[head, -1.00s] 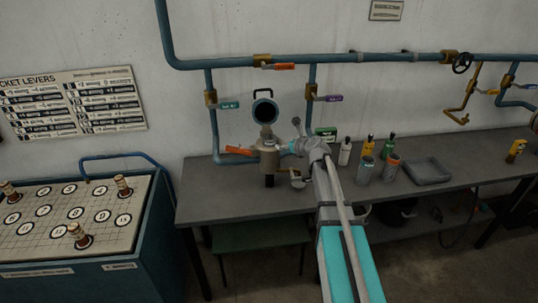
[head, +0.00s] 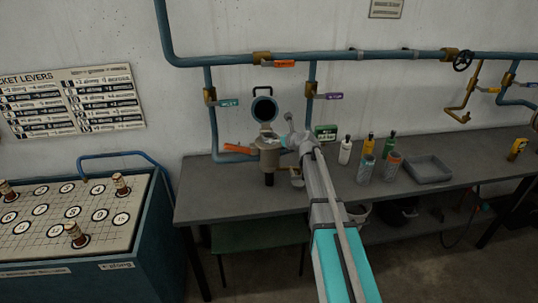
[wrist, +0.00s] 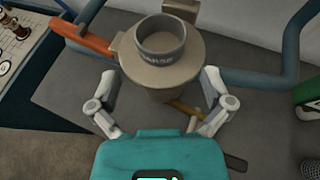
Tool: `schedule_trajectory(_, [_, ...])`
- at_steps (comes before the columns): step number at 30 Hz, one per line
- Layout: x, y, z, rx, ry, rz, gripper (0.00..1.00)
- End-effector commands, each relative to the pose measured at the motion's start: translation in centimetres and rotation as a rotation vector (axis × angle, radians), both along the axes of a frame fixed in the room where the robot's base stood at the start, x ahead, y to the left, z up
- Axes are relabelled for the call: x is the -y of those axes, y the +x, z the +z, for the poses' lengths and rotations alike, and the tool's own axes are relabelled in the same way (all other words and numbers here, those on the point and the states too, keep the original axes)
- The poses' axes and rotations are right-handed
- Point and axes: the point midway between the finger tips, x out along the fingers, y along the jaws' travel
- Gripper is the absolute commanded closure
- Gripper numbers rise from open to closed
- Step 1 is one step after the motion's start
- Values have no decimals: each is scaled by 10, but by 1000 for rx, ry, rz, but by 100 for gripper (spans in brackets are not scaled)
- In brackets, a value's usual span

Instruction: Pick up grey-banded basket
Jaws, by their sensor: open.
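A grey mesh-like cylinder (head: 366,169) stands upright on the bench, right of my gripper; it looks like the grey-banded basket, though its band is too small to read. An orange-banded cylinder (head: 391,167) stands beside it. My gripper (head: 287,143) is at the tan strainer pot (head: 268,158), whose round lid (head: 264,109) is swung up. In the wrist view my gripper (wrist: 160,82) is open, its fingers on either side of the pot (wrist: 188,68). A grey ring (wrist: 162,42) with dark marks stands up from the pot's top; I cannot tell whether it is a basket.
The pot has an orange lever (head: 238,149) on its left. Blue pipes (head: 210,125) run up the wall behind. Several bottles (head: 345,150) and a grey tray (head: 428,170) stand on the bench (head: 225,200) to the right. A lever board (head: 75,220) stands at left.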

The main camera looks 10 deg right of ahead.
Motion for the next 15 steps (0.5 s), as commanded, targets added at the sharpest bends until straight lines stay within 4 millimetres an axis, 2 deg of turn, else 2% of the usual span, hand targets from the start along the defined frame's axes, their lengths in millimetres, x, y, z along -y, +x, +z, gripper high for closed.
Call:
schedule_trajectory(1, [-3, 9, -6, 0, -1, 1, 0])
schedule_trajectory(6, [-9, 22, -11, -1, 2, 1, 0])
schedule_trajectory(15, [-11, 24, -11, 0, 0, 1, 0])
